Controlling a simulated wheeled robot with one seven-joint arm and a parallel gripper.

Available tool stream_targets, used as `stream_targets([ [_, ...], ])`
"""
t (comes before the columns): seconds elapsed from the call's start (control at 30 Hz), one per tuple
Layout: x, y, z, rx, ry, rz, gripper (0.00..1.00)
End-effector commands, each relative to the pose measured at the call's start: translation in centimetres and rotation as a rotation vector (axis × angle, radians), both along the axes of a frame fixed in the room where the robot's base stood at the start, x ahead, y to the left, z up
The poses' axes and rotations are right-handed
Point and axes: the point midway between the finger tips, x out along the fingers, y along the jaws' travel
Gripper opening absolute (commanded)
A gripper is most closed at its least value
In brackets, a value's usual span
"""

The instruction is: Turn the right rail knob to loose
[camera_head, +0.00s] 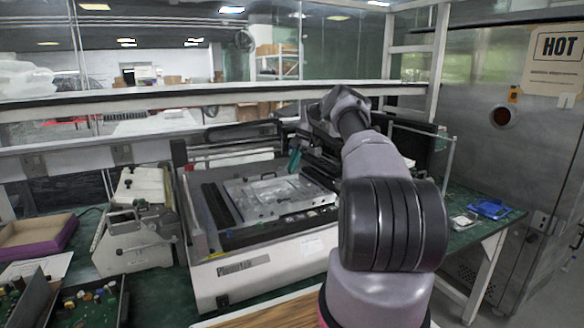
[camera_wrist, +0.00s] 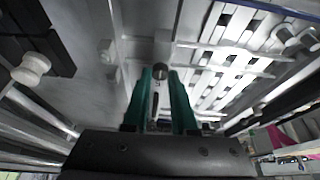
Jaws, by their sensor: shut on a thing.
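A small round grey knob (camera_wrist: 160,71) shows between the teal fingertips in the wrist view, at the end of a slotted metal strip. My gripper (camera_wrist: 160,84) is shut on this knob, one finger on each side. In the head view my gripper (camera_head: 294,161) points down over the back part of the metal frame (camera_head: 262,198) on the white printer (camera_head: 262,277). The knob is too small or hidden to make out there. I cannot tell from the frames how far it is turned.
A white knob (camera_wrist: 31,68) stands apart at the left of the wrist view. A grey benchtop device (camera_head: 135,237) is left of the printer, with a purple-edged box (camera_head: 38,236) beyond. A shelf edge (camera_head: 200,97) runs behind. A blue item (camera_head: 489,209) lies at right.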

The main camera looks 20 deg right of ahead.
Motion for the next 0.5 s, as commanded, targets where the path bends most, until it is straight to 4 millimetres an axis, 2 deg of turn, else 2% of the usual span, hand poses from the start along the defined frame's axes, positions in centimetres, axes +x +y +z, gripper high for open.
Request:
stream_targets([
  [0.2, -0.03, -0.16, -0.08, -0.003, 0.000, -0.001, 0.00],
  [0.23, -0.03, -0.16, -0.08, -0.003, 0.000, -0.001, 0.33],
  [0.3, -0.03, -0.16, -0.07, -0.003, 0.001, -0.002, 0.55],
  [0.5, -0.02, -0.08, -0.04, -0.002, 0.000, -0.001, 0.55],
])
